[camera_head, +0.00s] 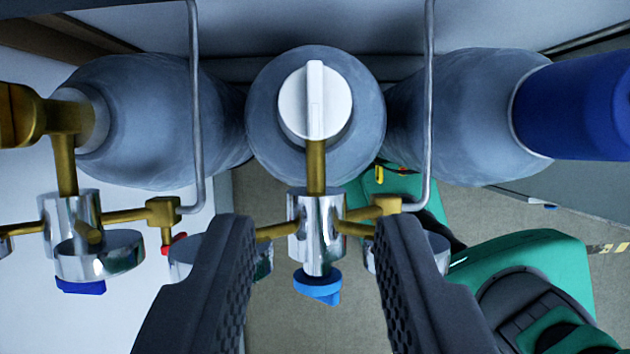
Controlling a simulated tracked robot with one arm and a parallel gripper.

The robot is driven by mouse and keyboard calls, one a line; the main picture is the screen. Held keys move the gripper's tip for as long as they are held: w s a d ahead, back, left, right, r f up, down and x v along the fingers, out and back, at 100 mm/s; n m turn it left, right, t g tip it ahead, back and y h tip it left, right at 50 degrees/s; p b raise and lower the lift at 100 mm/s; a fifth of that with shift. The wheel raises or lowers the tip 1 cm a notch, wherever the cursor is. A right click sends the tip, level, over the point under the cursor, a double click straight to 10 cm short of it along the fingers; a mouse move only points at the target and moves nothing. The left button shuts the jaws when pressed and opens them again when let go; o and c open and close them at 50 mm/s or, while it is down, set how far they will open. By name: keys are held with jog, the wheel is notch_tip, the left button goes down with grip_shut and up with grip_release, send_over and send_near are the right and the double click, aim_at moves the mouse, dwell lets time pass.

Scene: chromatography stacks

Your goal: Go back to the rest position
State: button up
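My gripper (315,270) reaches in from the bottom of the view. Its two dark, textured fingers are wide apart, one on each side of a chrome regulator body (316,225) with a blue knob (318,287) below it. I cannot tell whether either finger touches the regulator; a gap shows on both sides of the blue knob. The regulator hangs on a brass stem under a white round valve handle (316,103) on the middle grey gas cylinder (262,120). No rest position is marked in view.
Grey cylinders stand left (150,120) and right (455,115), the right one with a blue cap (580,105). Another regulator (75,235) is at left. Thin metal rods (195,110) run past the cylinders. Green and black machinery (535,275) lies lower right, above the floor.

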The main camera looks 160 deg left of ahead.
jog(key=w+d+f+n+t+y+b, duration=0.1)
jog(key=w+d+t+b, duration=0.2)
jog(key=d+b, duration=0.4)
jog(key=w+d+n+t+y+b, duration=0.1)
jog(key=w+d+t+b, duration=0.25)
jog(key=d, duration=0.55)
jog(key=s+d+n+t+b, duration=0.2)
jog(key=s+d+t+b, duration=0.2)
jog(key=d+b, duration=0.4)
jog(key=d, duration=0.3)
jog(key=shift+s+d+f, duration=0.2)
jog(key=shift+s+f, duration=0.05)
jog(key=shift+f, duration=0.1)
jog(key=shift+t, duration=0.25)
